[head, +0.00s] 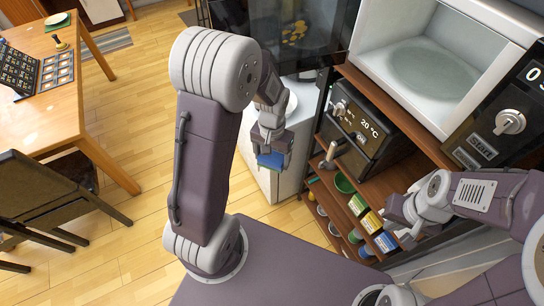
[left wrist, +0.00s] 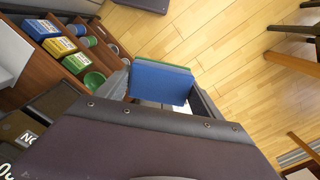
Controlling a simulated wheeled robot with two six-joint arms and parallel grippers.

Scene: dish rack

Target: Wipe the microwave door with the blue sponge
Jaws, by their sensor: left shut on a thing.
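The blue sponge (head: 270,161), with a green layer on one face, is held in my left gripper (head: 271,153), below the microwave door in the picture. In the left wrist view the sponge (left wrist: 160,82) sits between the fingers of the left gripper (left wrist: 163,95). The microwave (head: 430,70) is at the upper right, its pale inside exposed. Its dark glass door (head: 265,25) is swung open to the left, with yellow-brown spots (head: 295,32) on it. The sponge appears apart from the door. My right gripper (head: 403,222) is by the shelves; its fingers are unclear.
A black oven-like appliance (head: 365,130) stands on wooden shelves (head: 350,195) with a green bowl (head: 344,184) and several coloured boxes. A white cabinet (head: 262,170) stands behind the sponge. A wooden table (head: 55,120) and dark chair (head: 45,195) are at left. Floor between is clear.

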